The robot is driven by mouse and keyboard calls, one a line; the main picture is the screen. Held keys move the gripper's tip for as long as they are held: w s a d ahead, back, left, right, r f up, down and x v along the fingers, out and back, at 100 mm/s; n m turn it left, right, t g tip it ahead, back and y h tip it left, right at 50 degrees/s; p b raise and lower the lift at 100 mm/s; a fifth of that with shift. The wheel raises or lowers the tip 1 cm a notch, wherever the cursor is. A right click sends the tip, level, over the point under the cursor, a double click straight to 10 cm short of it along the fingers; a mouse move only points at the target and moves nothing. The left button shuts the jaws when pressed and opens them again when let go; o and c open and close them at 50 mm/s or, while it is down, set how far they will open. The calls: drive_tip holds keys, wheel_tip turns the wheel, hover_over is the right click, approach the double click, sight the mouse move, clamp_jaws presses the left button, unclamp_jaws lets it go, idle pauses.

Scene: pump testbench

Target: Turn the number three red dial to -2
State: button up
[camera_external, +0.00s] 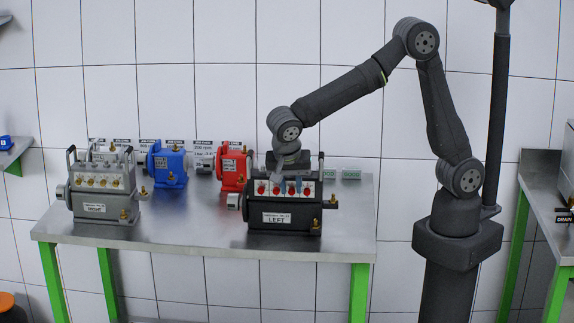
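A dark box labelled LEFT (286,217) stands at the right part of the table. Its light top panel carries a row of dials, with a red dial (261,188) at the left end and another red dial (308,189) at the right end. The dials between them are small and partly covered by my gripper. My gripper (284,177) points down at the middle of this row. Its fingertips are too small to tell whether they touch a dial or are open or shut. The dial numbers and settings cannot be read.
A grey box labelled RIGHT (97,208) stands at the table's left. A blue pump (168,164) and a red pump (232,168) stand between the boxes, towards the back. The front middle of the metal table (190,228) is clear. Handles rise beside the dial panel.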

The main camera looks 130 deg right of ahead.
clamp_jaws()
drive_tip(key=shift+w+d+f+g+y, duration=0.1)
drive_tip(key=shift+w+d+g+y, duration=0.15)
drive_tip(key=shift+g+y, duration=0.55)
drive_tip(key=shift+w+d+n+g+y, duration=0.1)
drive_tip(key=shift+n+g+y, duration=0.3)
drive_tip(key=shift+g+y, duration=0.35)
drive_tip(key=shift+o, duration=0.5)
unclamp_jaws()
drive_tip(key=v, duration=0.7)
drive_tip(key=shift+w+r, duration=0.15)
drive_tip(key=shift+r, duration=0.1)
